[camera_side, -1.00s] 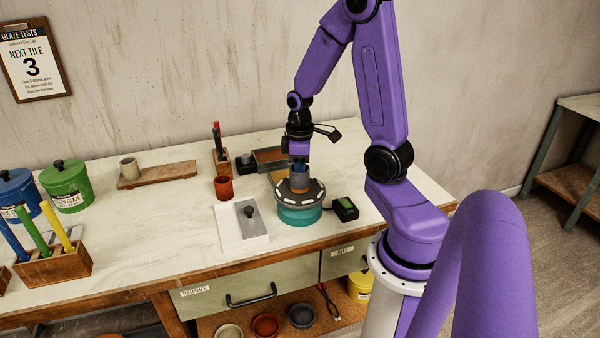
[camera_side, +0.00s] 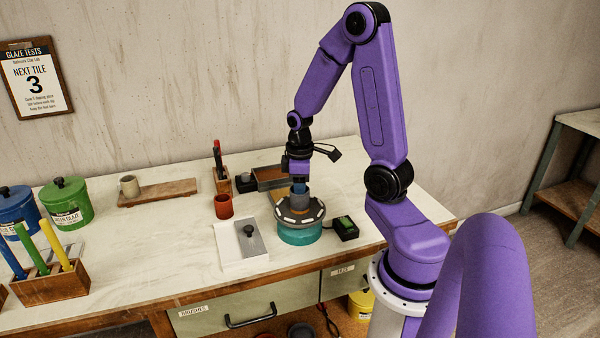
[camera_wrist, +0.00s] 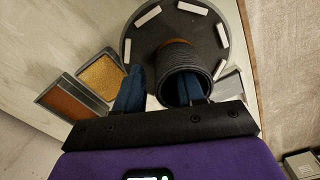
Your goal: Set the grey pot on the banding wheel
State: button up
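The grey pot (camera_side: 300,200) stands upright on the banding wheel (camera_side: 300,234), near the middle of its dark top. My gripper (camera_side: 299,186) points down at the pot's rim. In the wrist view its blue fingers (camera_wrist: 158,90) straddle the near wall: one outside on the left, one inside the mouth. A narrow gap shows between the outer finger and the wall, so it looks open. The contact of the inner finger is hard to see.
A small black box (camera_side: 345,228) stands right of the wheel. A white board with a grey strip (camera_side: 231,246) and a red cup (camera_side: 223,206) lie left. Two trays (camera_side: 270,177) and a tool holder (camera_side: 222,181) are behind. A pale cup (camera_side: 129,186) stands far left on a plank.

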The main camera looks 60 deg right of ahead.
notch_tip(320, 180, up, 11)
jog(key=shift+r, duration=0.3)
jog(key=s+a+f+n, duration=0.1)
jog(key=s+a+n, duration=0.1)
jog(key=a, duration=0.6)
jog(key=s+a+n, duration=0.2)
jog(key=a, duration=0.5)
jog(key=s+a+f+n, duration=0.1)
jog(key=s+a+n, duration=0.3)
jog(key=s+a, duration=0.3)
jog(key=s, duration=0.4)
jog(key=shift+a+f, duration=0.15)
jog(key=shift+f, duration=0.1)
dwell(0.6)
